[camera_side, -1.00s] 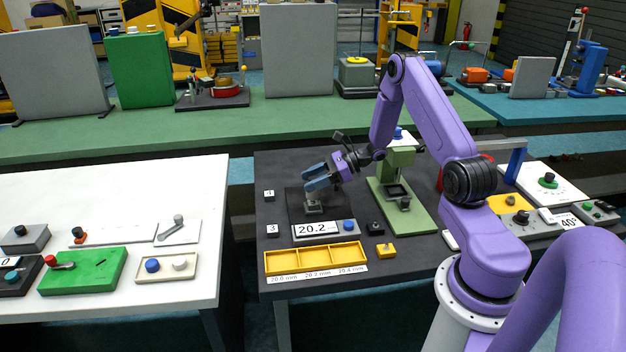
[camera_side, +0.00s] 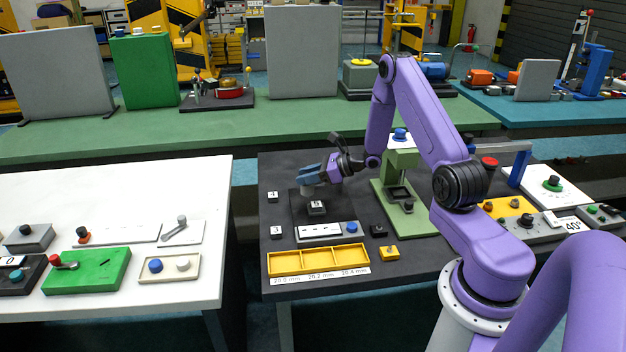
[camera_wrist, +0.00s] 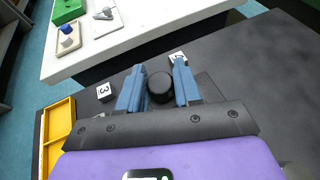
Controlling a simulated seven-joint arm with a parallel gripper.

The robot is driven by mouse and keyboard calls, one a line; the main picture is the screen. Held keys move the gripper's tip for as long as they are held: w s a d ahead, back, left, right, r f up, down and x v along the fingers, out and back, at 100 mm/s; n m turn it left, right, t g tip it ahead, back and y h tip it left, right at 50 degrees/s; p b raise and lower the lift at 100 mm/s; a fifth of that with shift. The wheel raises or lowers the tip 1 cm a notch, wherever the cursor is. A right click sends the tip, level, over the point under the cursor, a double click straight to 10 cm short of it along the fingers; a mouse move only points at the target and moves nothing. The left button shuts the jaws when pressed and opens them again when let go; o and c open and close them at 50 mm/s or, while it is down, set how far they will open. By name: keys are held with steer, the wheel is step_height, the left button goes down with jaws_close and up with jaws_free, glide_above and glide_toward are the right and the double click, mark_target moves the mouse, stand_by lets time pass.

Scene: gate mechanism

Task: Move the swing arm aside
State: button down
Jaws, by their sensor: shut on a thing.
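My gripper (camera_side: 308,179) is over the dark table, above a dark plate (camera_side: 297,220). In the wrist view, its two blue fingers (camera_wrist: 160,88) are shut on a dark round-topped cylinder (camera_wrist: 160,90). In the side view, a small grey part of the cylinder (camera_side: 307,192) shows below the fingers, apparently clear of the plate. A grey lever (camera_side: 176,228) is tilted on a white panel on the left bench. I cannot tell whether it is the swing arm; no other part is clearly one.
A yellow three-part tray (camera_side: 318,260) lies in front. A green stand (camera_side: 403,185) rises close on the right. Numbered cubes (camera_side: 275,232) lie left.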

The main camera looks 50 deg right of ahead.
steer(key=w+d+m+t+h, duration=0.1)
steer(key=w+d+m+h, duration=0.5)
steer(key=w+m+h, duration=0.1)
steer(key=shift+m+h, duration=0.8)
steer(key=shift+h, duration=0.6)
steer(key=shift+w+r, duration=0.1)
steer(key=shift+w, duration=0.05)
steer(key=c, duration=0.8)
jaws_free()
steer(key=shift+c, duration=0.2)
steer(key=v, duration=1.7)
steer(key=shift+s, duration=0.2)
